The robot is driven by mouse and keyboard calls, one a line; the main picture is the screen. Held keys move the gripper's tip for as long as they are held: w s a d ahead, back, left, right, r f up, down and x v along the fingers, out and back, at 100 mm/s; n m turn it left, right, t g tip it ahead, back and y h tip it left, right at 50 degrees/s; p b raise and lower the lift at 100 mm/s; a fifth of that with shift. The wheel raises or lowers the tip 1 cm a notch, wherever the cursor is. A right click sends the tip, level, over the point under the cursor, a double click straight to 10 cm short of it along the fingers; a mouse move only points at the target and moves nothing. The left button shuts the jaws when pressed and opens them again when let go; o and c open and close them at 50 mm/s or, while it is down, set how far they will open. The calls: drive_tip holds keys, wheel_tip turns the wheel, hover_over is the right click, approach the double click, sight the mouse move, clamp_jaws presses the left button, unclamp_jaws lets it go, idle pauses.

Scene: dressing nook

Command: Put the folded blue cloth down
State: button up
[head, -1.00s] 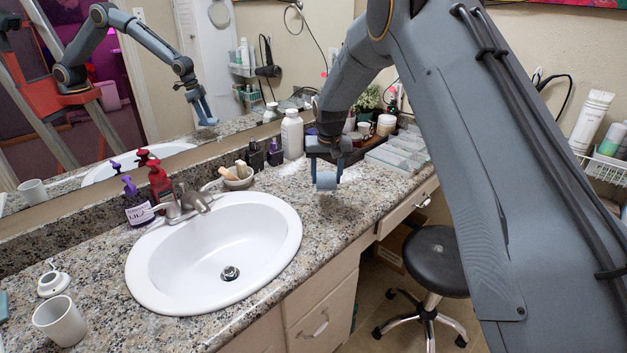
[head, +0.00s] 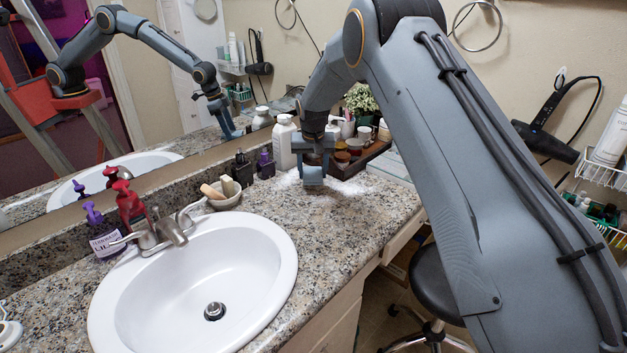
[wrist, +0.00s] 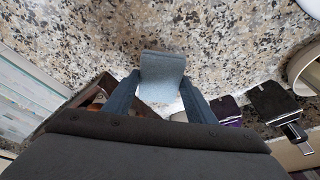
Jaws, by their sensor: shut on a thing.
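The folded blue cloth (head: 313,177) is a small grey-blue block between the fingertips of my gripper (head: 312,165). In the head view it is low over the granite counter (head: 280,215), right of the sink; I cannot tell whether it touches the surface. In the wrist view the cloth (wrist: 162,76) shows as a flat pale blue piece between the two fingers of my gripper (wrist: 162,98), with speckled granite beyond it. My gripper is shut on the cloth. White powder-like patches lie on the counter around it.
The white sink (head: 200,280) is to the left. A white bottle (head: 284,142) and a wooden tray (head: 372,152) of jars stand close behind my gripper. A bowl (head: 224,196) and dark bottles are left of it. Bare counter lies in front and to the right.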

sight(313, 175)
drive_tip(key=shift+f+p, duration=0.45)
drive_tip(key=shift+f, duration=1.65)
drive_tip(key=shift+f, duration=0.15)
drive_tip(key=o, duration=0.9)
